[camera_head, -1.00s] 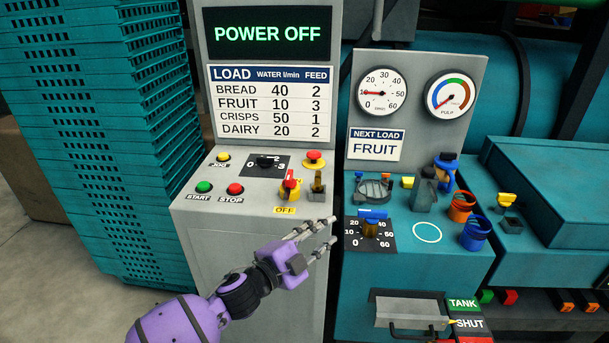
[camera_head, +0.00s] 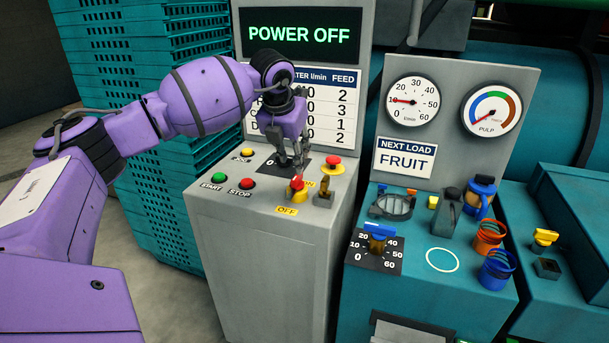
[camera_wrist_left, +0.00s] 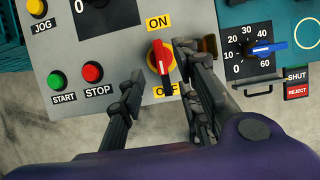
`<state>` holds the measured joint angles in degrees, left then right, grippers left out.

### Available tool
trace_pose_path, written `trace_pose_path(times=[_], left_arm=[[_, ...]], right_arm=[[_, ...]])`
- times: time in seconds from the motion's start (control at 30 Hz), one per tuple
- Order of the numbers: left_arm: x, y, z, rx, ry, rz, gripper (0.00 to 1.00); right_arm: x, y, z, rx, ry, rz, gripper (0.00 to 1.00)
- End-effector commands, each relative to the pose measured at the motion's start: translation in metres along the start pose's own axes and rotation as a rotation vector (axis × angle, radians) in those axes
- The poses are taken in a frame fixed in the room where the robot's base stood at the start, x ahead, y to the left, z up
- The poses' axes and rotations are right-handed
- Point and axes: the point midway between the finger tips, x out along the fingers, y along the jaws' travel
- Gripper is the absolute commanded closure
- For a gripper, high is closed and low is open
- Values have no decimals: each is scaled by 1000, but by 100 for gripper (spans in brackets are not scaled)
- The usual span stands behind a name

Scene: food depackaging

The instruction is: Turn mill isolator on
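The mill isolator is a red handle on a yellow round base (camera_head: 297,191) on the grey panel's top. In the left wrist view the isolator (camera_wrist_left: 161,58) has its handle lined up between the ON label (camera_wrist_left: 159,22) above and the OFF label (camera_wrist_left: 167,91) below. My left gripper (camera_head: 290,162) points down just above and behind it in the head view. In the left wrist view the gripper (camera_wrist_left: 160,68) is open, with fingers either side of the isolator. I cannot tell whether they touch it. The display (camera_head: 303,33) reads POWER OFF. My right gripper is not in view.
A yellow-based red button (camera_head: 333,163) and a small key-like fitting (camera_head: 324,190) stand close right of the isolator. Green START (camera_head: 219,180) and red STOP (camera_head: 247,184) buttons lie left. The teal console (camera_head: 420,285) with dials stands to the right.

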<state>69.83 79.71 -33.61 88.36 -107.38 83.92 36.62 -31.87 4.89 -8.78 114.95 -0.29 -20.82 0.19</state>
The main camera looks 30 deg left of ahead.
Motion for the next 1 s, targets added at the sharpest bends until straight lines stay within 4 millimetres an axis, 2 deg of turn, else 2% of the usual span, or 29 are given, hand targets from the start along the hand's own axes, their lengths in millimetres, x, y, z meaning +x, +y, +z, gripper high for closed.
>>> trace_pose_path(times=[0.2, 0.5, 0.87, 1.0], left_arm=[[29, -2, -2, -9, 6, -4, 69], [70, -2, -1, -8, 3, -5, 69], [77, -2, -1, -5, 2, -6, 69], [76, -2, -1, -6, 2, -6, 86]], right_arm=[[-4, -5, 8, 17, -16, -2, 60], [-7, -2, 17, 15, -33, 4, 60], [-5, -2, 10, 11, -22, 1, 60], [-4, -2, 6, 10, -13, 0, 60]])
